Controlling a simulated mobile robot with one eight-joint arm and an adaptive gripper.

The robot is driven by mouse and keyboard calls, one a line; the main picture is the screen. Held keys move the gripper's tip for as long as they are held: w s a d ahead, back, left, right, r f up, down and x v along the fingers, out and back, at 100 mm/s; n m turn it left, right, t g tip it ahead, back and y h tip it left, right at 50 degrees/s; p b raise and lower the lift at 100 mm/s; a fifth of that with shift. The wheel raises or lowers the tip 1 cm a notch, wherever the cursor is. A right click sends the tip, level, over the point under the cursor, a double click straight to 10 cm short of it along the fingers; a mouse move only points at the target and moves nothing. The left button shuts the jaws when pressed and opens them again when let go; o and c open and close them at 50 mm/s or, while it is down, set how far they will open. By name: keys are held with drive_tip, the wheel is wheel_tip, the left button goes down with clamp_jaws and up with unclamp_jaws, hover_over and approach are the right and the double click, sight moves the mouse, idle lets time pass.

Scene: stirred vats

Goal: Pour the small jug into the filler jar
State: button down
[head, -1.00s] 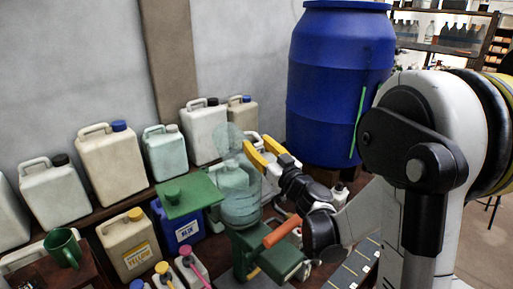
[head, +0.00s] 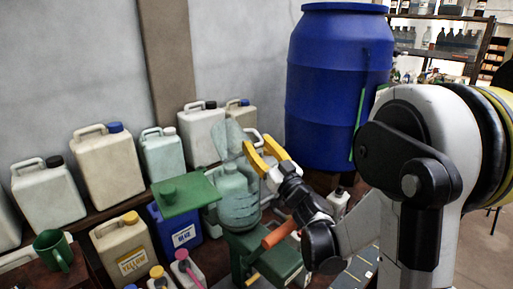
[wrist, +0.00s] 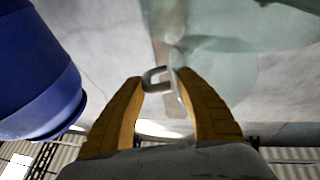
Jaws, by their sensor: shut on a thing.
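My gripper (head: 254,152) is shut on the handle of a small see-through, pale green jug (head: 234,138). In the wrist view the jug's grey handle lies between my yellow fingertips (wrist: 158,78), and its clear body (wrist: 215,70) is beyond them. The jug looks tilted and is held in the air above the filler jar (head: 239,206), a larger see-through greenish jar on a green stand. The jug's lower part overlaps the jar's top in the head view, so I cannot tell the gap. No stream of liquid shows clearly.
A green plate with a knob (head: 188,196) is left of the jar. Several canisters stand on the shelf behind, and a green mug (head: 53,249) is at lower left. A big blue barrel (head: 337,90) stands behind my arm. An orange handle (head: 281,233) sticks out in front.

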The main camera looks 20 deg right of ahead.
drive_tip(key=shift+s+t+y+b, duration=0.3)
drive_tip(key=shift+t+b, duration=0.2)
drive_tip(key=shift+b, duration=0.55)
idle(1.5)
